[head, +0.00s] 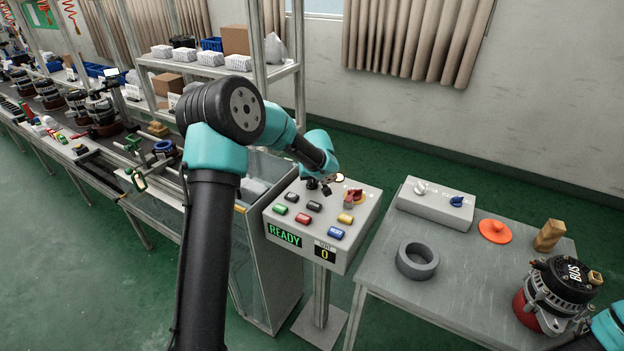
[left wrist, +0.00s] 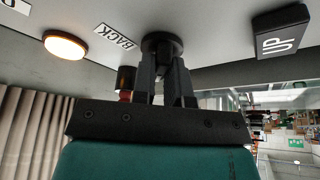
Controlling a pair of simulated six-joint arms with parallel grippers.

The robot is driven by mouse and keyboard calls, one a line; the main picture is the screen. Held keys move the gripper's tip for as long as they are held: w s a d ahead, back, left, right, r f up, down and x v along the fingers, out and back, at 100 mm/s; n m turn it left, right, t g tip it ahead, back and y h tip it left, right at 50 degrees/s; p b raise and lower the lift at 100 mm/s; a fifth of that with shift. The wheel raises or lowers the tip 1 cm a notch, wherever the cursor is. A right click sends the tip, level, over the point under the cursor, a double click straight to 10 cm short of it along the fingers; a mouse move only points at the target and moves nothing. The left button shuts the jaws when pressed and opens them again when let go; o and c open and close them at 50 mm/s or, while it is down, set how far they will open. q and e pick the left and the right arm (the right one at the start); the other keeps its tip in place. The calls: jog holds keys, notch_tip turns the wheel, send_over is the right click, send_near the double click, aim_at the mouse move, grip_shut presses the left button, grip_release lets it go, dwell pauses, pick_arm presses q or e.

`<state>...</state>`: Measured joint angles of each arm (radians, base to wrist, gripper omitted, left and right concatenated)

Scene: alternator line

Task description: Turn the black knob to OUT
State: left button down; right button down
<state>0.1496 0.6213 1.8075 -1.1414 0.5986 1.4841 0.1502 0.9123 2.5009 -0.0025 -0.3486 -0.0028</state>
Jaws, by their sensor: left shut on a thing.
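The black knob (left wrist: 162,43) is a round dark dial on the grey control panel (head: 365,218). My left gripper (left wrist: 162,75) is shut on the knob, with a finger on each side of it. A white "BACK" label (left wrist: 114,36) sits beside the knob in the left wrist view. In the head view my left gripper (head: 325,184) is at the panel's back edge and the knob is mostly hidden by it. I cannot read an OUT mark or which way the knob points. My right gripper is out of view.
The panel holds several coloured buttons, a READY display (head: 284,235), a red-and-yellow control (head: 357,196) and a black UP button (left wrist: 282,32). A lit round lamp (left wrist: 66,45) is near the knob. A bench (head: 455,275) with a grey ring (head: 417,260) stands at the right.

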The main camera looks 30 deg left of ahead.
pick_arm(q)
jog(key=shift+f+n, duration=0.2)
jog(key=shift+n, duration=0.1)
jog(key=c, duration=1.1)
grip_release()
jog(key=shift+c, duration=0.2)
jog(key=shift+r, duration=0.15)
jog(key=shift+s+d+r, duration=0.15)
jog(key=shift+r, duration=0.45)
jog(key=v, duration=1.6)
jog(key=shift+d, duration=0.2)
